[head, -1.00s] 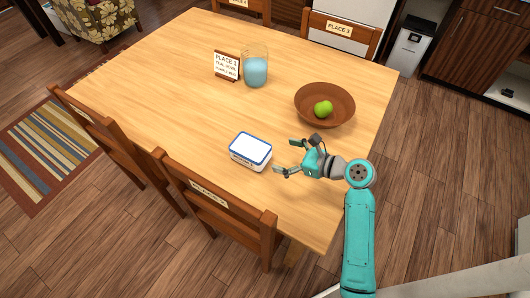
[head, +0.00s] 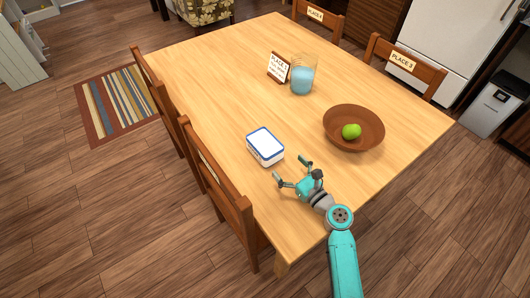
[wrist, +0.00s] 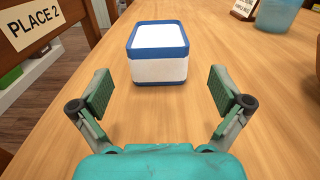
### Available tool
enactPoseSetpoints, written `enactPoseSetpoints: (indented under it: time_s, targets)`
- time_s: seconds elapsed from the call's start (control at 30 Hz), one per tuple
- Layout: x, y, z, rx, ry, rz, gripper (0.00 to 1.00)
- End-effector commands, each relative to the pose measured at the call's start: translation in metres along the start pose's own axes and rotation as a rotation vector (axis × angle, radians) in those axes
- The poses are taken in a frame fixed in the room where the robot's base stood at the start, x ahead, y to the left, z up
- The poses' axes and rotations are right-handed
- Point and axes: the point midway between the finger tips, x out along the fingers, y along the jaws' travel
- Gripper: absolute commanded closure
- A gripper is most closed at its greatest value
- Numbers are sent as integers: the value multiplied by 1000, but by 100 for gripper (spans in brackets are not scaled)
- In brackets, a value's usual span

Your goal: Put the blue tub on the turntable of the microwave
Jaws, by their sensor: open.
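The blue tub (head: 265,146) is a small box with white sides, a blue rim and a white top. It stands upright on the wooden table near its left edge. In the wrist view the tub (wrist: 158,54) sits straight ahead, a little beyond my fingertips and centred between them. My gripper (head: 291,171) is open and empty, low over the table, its fingers pointing at the tub without touching it. Both fingers also show in the wrist view (wrist: 158,92). No microwave or turntable is visible in these views.
A brown bowl (head: 365,143) with a green apple (head: 351,131) stands right of my gripper. A glass jug (head: 303,77) with blue liquid and a place card (head: 278,68) stand farther back. Chairs line the table; the chair with the PLACE 2 sign (wrist: 36,24) is close on the left.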

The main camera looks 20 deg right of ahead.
Motion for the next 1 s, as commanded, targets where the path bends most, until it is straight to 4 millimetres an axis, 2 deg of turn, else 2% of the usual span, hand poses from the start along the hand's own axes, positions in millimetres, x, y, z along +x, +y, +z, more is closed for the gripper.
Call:
enactPoseSetpoints:
  time_s: [0.3,0.57,0.83,1.0]
  targets:
    - [44,1,1,0,-1,2,0]
    - [61,2,1,-1,-1,2,0]
    - [98,4,1,0,-1,3,0]
    - [105,3,1,0,-1,1,0]
